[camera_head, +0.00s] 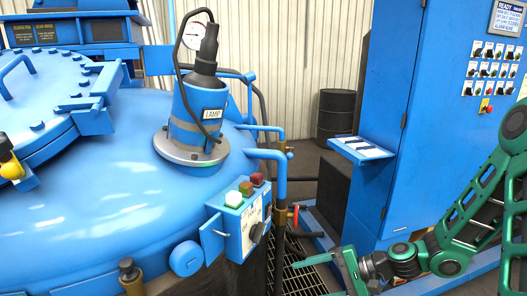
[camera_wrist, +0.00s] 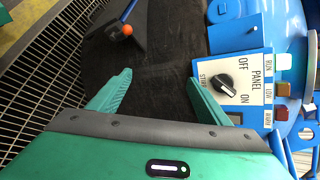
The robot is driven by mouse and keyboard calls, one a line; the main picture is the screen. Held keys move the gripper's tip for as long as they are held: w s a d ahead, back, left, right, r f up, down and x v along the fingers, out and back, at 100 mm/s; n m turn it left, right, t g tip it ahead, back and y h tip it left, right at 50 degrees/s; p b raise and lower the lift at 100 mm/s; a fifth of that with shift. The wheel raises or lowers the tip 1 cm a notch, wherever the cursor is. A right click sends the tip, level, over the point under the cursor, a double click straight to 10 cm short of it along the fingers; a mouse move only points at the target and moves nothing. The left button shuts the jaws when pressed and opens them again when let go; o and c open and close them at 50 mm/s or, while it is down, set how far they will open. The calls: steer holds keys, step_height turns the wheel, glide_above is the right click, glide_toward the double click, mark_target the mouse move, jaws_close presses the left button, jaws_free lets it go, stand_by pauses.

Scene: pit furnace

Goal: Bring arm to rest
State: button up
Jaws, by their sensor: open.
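My green arm comes in from the right in the head view, bent at the elbow. My gripper (camera_head: 352,268) is at the bottom, to the right of the furnace's control box (camera_head: 238,228). In the wrist view my gripper (camera_wrist: 158,90) has its two green fingers spread apart with nothing between them. The control panel (camera_wrist: 262,85) with a black knob (camera_wrist: 222,80) lies close beside the right finger in that picture. I cannot tell whether they touch.
A blue cabinet (camera_head: 410,110) with a small shelf (camera_head: 361,149) stands at the right. A dark drum (camera_head: 336,115) stands behind. Grating (camera_wrist: 45,85) covers the floor. Pipes (camera_head: 280,165) run beside the furnace.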

steer(key=s+d+r+n+g+h, duration=0.15)
steer(key=s+d+h, duration=0.3)
steer(key=d, duration=0.45)
steer(key=s+d+r+n+g+h, duration=0.15)
steer(key=s+d+h, duration=0.3)
steer(key=d, duration=0.45)
steer(key=s+d+r+h, duration=0.1)
steer(key=s+d+r, duration=0.4)
steer(key=s+r, duration=0.1)
steer(key=s+d+r+m+h, duration=0.1)
steer(key=s+d+r+h, duration=0.1)
steer(key=s+d+r, duration=0.3)
steer(key=s+r, duration=0.1)
steer(key=s, duration=0.3)
steer(key=shift+s+r+m, duration=0.15)
steer(key=shift+r+m, duration=0.15)
steer(key=shift+r, duration=0.05)
